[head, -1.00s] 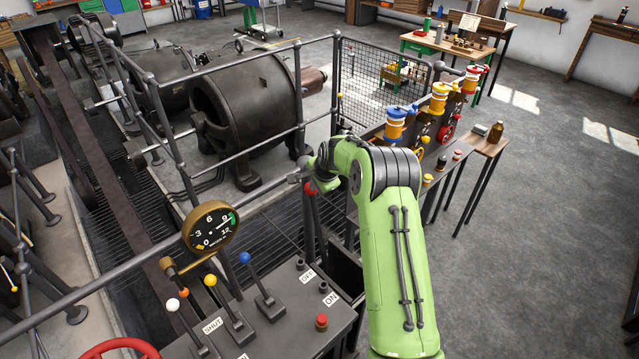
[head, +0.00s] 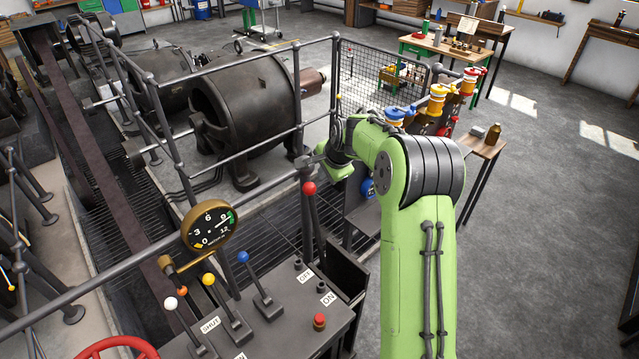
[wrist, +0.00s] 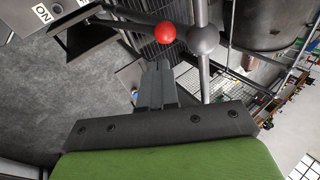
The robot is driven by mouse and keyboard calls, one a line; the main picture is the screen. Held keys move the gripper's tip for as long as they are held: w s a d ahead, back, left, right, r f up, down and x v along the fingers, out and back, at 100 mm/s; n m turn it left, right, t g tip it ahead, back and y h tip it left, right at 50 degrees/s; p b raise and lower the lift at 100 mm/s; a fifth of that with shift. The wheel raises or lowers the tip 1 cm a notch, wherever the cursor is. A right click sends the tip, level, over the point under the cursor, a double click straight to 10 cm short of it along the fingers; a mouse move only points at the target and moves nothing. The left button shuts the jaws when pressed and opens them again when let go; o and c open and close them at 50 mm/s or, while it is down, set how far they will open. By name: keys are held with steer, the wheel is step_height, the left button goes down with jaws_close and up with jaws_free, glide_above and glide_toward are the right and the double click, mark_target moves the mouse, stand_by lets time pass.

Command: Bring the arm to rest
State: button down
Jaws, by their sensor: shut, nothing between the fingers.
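My green arm (head: 415,260) reaches up from the bottom of the head view and bends left at its dark-banded joint. My gripper shows clearly in the wrist view (wrist: 161,68), its dark fingers shut together with nothing between them. The fingers point towards a red lever knob (wrist: 165,32) and a grey rail ball (wrist: 203,38), with a visible gap in the picture. In the head view the red knob (head: 309,188) stands clear of the arm, just left of the green wrist (head: 338,170).
A control desk (head: 290,335) with several levers and a round gauge (head: 210,226) is at lower left. A guard rail (head: 100,275) runs beside the dynamo (head: 245,115). Colourful oilers (head: 437,98) and a small wooden table (head: 484,145) stand behind the arm. Open floor (head: 550,230) lies right.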

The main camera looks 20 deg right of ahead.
steer(key=s+a+r+n+b, duration=0.1)
steer(key=s+a+r+n, duration=0.25)
steer(key=s, duration=0.35)
steer(key=s+a+r+n+h, duration=0.1)
steer(key=s+a+r+n, duration=0.2)
steer(key=s, duration=0.4)
steer(key=s+a+r+n+b, duration=0.1)
steer(key=s+a+r+n, duration=0.1)
steer(key=s+a+r, duration=0.4)
steer(key=s+f+n, duration=0.2)
steer(key=s+n, duration=0.1)
steer(key=s, duration=0.6)
steer(key=s+f+n+b, duration=0.1)
steer(key=s+f+n, duration=0.2)
steer(key=s, duration=0.7)
steer(key=shift+s+n+g+y, duration=0.2)
steer(key=shift+n+g+y, duration=0.1)
steer(key=shift+n, duration=0.25)
